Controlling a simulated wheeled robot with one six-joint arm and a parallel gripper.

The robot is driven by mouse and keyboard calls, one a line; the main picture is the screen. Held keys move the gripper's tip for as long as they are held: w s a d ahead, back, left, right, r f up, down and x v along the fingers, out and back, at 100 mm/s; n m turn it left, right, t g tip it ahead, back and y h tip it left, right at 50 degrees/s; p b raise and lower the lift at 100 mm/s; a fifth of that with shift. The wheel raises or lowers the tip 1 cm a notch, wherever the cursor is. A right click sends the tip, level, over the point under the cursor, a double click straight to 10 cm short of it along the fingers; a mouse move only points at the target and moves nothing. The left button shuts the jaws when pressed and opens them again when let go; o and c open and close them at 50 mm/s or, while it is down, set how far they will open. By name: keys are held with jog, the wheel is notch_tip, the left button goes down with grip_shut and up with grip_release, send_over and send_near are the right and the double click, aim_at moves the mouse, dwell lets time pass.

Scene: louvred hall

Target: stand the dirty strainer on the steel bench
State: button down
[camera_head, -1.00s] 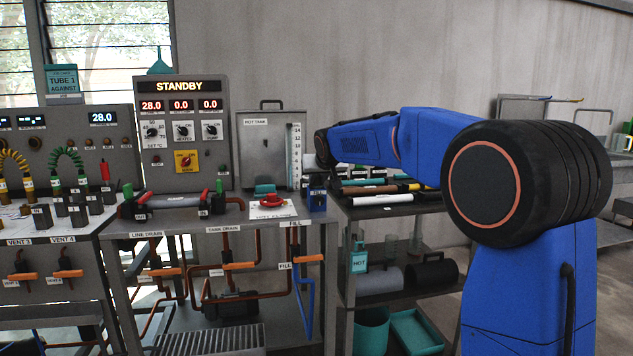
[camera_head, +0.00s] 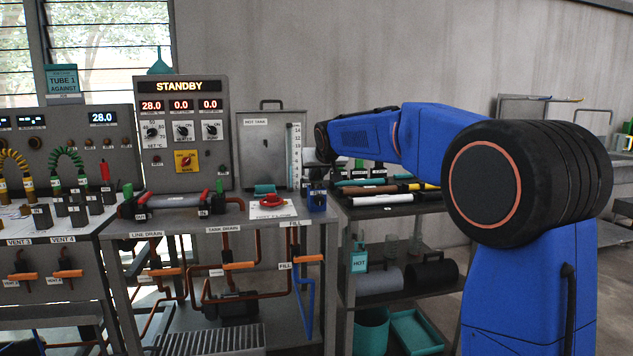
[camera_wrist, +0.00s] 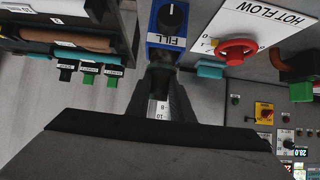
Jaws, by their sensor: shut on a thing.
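My gripper (camera_wrist: 163,85) is shut on a small dark grey-green piece (camera_wrist: 160,72), which I take to be the dirty strainer. Most of it is hidden between the fingers, so its shape and dirt cannot be told. In the wrist view the fingers are just beside the blue FILL box. In the head view my gripper is mostly hidden at the far end of my blue arm, right of the hot tank. The grey metal bench (camera_head: 225,219) under the tank is probably the steel bench.
The blue FILL box (camera_head: 316,200), red HOT FLOW knob (camera_wrist: 237,49) and a teal piece (camera_head: 265,189) crowd the bench's right end. The hot tank (camera_head: 262,150) stands behind. A dark shelf rack (camera_head: 400,210) with several rods stands to the right.

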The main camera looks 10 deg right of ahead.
jog(key=shift+r, duration=5.25)
